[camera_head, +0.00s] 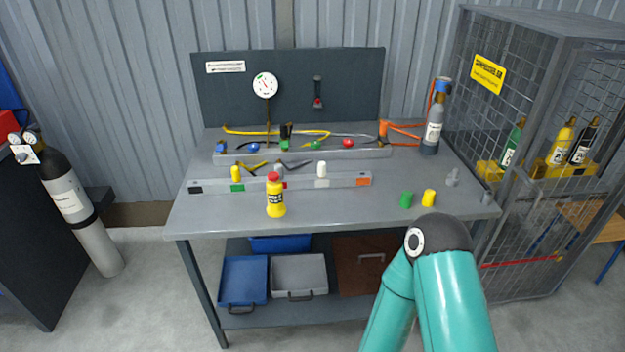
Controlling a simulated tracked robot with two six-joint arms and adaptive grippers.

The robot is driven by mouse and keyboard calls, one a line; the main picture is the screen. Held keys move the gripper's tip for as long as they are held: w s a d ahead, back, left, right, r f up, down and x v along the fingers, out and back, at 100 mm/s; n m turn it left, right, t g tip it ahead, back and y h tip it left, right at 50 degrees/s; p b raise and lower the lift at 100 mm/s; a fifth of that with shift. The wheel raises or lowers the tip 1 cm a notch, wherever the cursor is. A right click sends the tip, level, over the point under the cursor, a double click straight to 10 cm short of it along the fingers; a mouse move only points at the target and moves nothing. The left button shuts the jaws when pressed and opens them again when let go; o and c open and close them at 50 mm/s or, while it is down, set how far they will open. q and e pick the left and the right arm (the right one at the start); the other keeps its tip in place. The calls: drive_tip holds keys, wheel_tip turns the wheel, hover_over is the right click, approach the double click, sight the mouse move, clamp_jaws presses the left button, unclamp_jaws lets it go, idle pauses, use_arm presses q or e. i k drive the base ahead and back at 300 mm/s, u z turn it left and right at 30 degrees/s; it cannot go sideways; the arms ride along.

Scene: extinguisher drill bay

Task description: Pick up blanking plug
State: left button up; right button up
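Several small plug-like pieces are on the grey workbench (330,212); I cannot tell which is the blanking plug. A green cylinder (406,199) and a yellow cylinder (428,198) stand side by side near the front right. A grey piece (453,177) and another grey piece (487,197) are farther right. A yellow piece (235,174), a grey piece (279,170) and a white piece (322,169) sit along the front rail (210,186). A teal arm of mine reaches in at the lower right, below the green and yellow cylinders. Neither gripper shows.
A yellow bottle with a red cap (276,197) stands before the rail. A rear rail (365,153) holds coloured parts. A grey cylinder (433,122) stands at the back right. A mesh cage (525,190) borders the bench's right side. The front middle of the bench is clear.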

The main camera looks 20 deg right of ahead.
sight(322, 165)
drive_tip(key=z, duration=0.15)
drive_tip(key=i, duration=0.85)
drive_tip(key=u, duration=0.05)
